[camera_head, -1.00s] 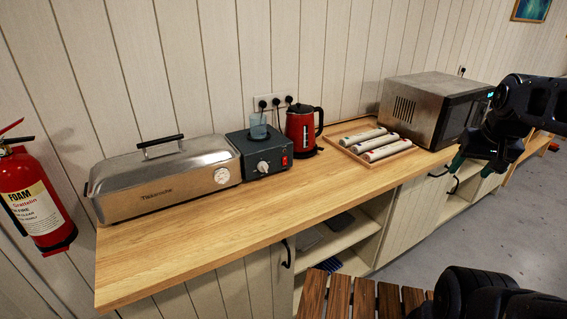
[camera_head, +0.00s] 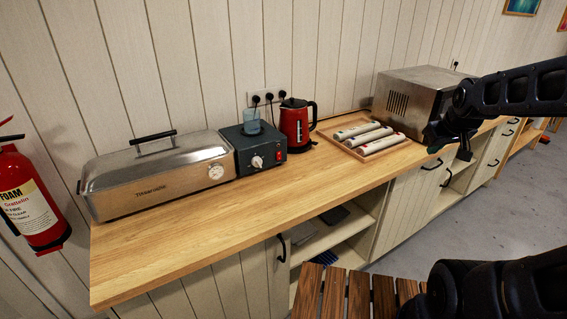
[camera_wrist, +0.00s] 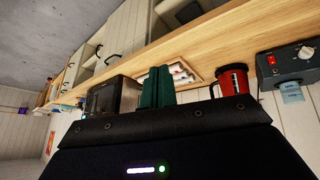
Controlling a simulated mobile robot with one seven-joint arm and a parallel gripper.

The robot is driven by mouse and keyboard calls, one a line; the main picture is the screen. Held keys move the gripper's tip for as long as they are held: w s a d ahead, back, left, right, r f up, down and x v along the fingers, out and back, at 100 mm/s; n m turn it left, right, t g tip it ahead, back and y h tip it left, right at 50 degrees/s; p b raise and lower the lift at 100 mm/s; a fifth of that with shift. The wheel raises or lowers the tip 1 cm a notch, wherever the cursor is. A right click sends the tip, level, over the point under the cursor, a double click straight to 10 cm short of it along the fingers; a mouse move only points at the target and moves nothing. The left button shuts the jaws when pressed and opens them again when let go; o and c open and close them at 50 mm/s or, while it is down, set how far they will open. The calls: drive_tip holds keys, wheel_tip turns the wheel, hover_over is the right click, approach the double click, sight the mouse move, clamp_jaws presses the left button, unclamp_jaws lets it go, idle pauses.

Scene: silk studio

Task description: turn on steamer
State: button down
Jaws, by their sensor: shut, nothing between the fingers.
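A long stainless steel steamer (camera_head: 150,181) with a black lid handle and a round dial (camera_head: 216,171) sits on the left of the wooden counter. Close to its right is a dark control box (camera_head: 262,147) with a silver knob (camera_head: 257,162) and a small red switch (camera_head: 279,155). The box also shows at the right edge of the wrist view (camera_wrist: 288,72), with its red switch (camera_wrist: 271,60). My gripper (camera_head: 433,147) is in front of the microwave, well right of the box. In the wrist view its green fingers (camera_wrist: 157,88) are together and empty.
A red kettle (camera_head: 297,126), a tray (camera_head: 345,146) of rolls and a microwave (camera_head: 418,105) stand further right. The front of the counter (camera_head: 225,215) is clear. A slatted wooden surface (camera_head: 345,295) is in front.

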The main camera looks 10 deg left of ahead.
sight(280, 159)
drive_tip(key=w+a+f+n+t+y, duration=0.2)
drive_tip(key=w+a+f+n, duration=0.3)
drive_tip(key=w+a, duration=0.3)
drive_tip(key=w+a+f+n+t+y, duration=0.2)
drive_tip(key=w+a+f+n, duration=0.35)
drive_tip(key=a, duration=0.45)
drive_tip(key=s+a+f+n+y, duration=0.1)
drive_tip(key=a+f+n+y, duration=0.1)
drive_tip(key=a, duration=0.4)
drive_tip(key=s+a+f+n+y, duration=0.1)
drive_tip(key=a+f+n+y, duration=0.1)
drive_tip(key=a+f+n, duration=0.3)
drive_tip(key=s+a+f+n+t+y, duration=0.1)
drive_tip(key=a+f+n+y, duration=0.1)
drive_tip(key=a, duration=0.5)
drive_tip(key=shift+s+f+n, duration=0.3)
drive_tip(key=shift+f+n, duration=0.45)
drive_tip(key=shift+n, duration=0.5)
drive_tip(key=shift+s+a+f+n+y, duration=0.4)
drive_tip(key=shift+s+a+y, duration=0.05)
drive_tip(key=shift+s+y, duration=0.05)
drive_tip(key=x, duration=1.4)
drive_tip(key=shift+w+d+r, duration=0.1)
drive_tip(key=shift+r, duration=0.05)
